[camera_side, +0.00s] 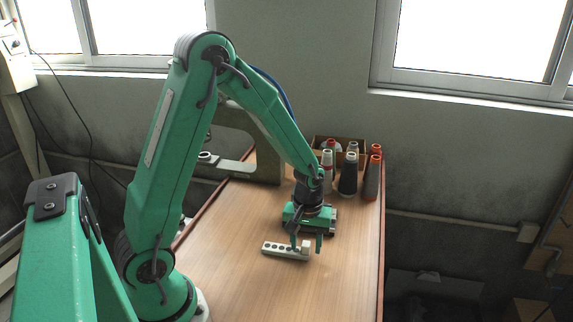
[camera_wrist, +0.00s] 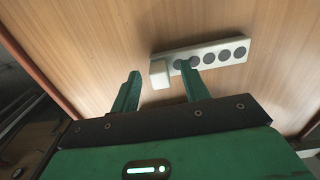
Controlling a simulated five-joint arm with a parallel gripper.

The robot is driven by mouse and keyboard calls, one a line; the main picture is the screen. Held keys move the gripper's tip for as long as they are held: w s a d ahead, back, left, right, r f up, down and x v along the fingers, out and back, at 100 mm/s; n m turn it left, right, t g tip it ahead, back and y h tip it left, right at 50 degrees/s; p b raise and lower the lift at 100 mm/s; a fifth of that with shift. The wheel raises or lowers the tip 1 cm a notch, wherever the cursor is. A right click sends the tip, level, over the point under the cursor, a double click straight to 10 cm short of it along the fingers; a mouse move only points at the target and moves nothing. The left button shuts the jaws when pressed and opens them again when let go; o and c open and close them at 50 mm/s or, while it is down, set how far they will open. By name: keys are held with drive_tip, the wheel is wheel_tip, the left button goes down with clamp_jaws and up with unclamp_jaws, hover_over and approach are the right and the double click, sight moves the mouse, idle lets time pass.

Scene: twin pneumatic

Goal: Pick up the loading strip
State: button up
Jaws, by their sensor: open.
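The loading strip (camera_side: 281,249) is a pale grey bar with a row of dark round holes and a raised pale block (camera_side: 306,246) at its right end. It lies flat on the wooden table. In the wrist view the strip (camera_wrist: 216,57) runs up to the right, with the block (camera_wrist: 160,74) at its left end. My gripper (camera_side: 307,243) is open, pointing down over the block end. In the wrist view my gripper (camera_wrist: 159,71) shows the block between its two green fingertips, with a gap at the left finger. The right finger covers part of the strip. Contact cannot be told.
The wooden table (camera_side: 265,290) is clear around the strip and towards the front. Thread cones (camera_side: 348,176) in grey, white and red stand at the back right, by a brown box (camera_side: 325,143). A grey-green sewing machine (camera_side: 262,165) stands at the back left.

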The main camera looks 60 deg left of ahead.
drive_tip(key=shift+c, duration=0.3)
clamp_jaws()
drive_tip(key=shift+r, duration=0.15)
idle(0.3)
drive_tip(key=shift+r, duration=0.9)
wheel_tip(320, 180, up, 2)
drive_tip(key=shift+r, duration=0.1)
drive_tip(key=s+d+r, duration=0.5)
drive_tip(key=d+r, duration=0.1)
drive_tip(key=d, duration=0.4)
drive_tip(key=shift+d+r, duration=0.3)
drive_tip(key=shift+r, duration=0.05)
